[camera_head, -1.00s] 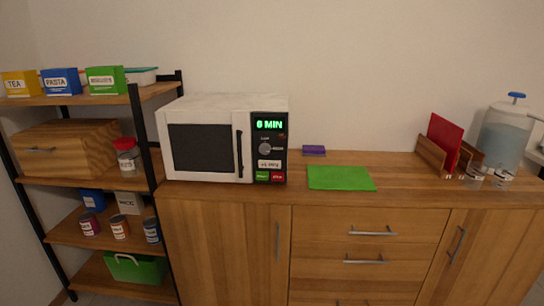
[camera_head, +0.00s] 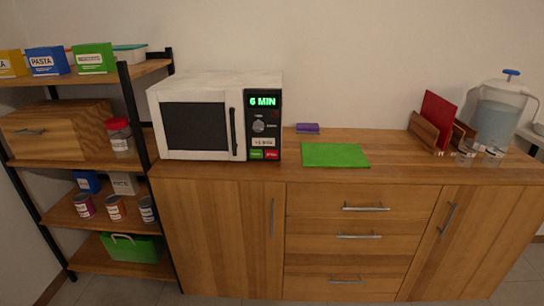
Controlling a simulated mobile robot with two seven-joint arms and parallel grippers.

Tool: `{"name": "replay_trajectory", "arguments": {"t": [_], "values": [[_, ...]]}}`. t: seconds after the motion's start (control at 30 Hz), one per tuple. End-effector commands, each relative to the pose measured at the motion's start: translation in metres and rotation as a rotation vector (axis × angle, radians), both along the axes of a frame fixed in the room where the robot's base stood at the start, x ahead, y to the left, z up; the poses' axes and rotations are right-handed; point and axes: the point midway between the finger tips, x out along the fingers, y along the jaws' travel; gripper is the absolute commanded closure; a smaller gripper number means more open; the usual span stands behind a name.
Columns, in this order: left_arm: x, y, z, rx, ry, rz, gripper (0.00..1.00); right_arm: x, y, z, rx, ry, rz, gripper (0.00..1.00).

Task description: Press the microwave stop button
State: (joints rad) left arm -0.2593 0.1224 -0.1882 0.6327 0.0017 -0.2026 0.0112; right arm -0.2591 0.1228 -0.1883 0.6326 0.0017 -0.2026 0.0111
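A white microwave (camera_head: 215,80) stands on the left end of the wooden counter, its door shut. Its black control panel on the right has a green display (camera_head: 263,102) reading "6 MIN" and a round dial (camera_head: 258,126). Below are a pale button, a green button (camera_head: 256,154) at the bottom left and a red button (camera_head: 271,154) at the bottom right. The red button's lettering is too small to read surely. Neither of my grippers is in view.
A green mat (camera_head: 335,155) lies right of the microwave, with a purple item (camera_head: 307,128) behind it. A water dispenser (camera_head: 495,118) and glasses stand at the right. A shelf rack (camera_head: 122,90) stands left of the cabinet (camera_head: 222,225). The space before the counter looks clear.

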Motion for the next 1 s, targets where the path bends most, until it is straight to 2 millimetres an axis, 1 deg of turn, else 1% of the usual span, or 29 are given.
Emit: {"name": "replay_trajectory", "arguments": {"t": [0.03,0.23,1.0], "values": [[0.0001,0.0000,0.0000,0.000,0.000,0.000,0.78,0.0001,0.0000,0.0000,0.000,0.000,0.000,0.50],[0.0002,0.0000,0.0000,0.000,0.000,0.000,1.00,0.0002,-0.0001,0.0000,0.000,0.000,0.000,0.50],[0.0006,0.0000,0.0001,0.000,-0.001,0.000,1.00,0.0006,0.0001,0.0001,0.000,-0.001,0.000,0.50]]}}
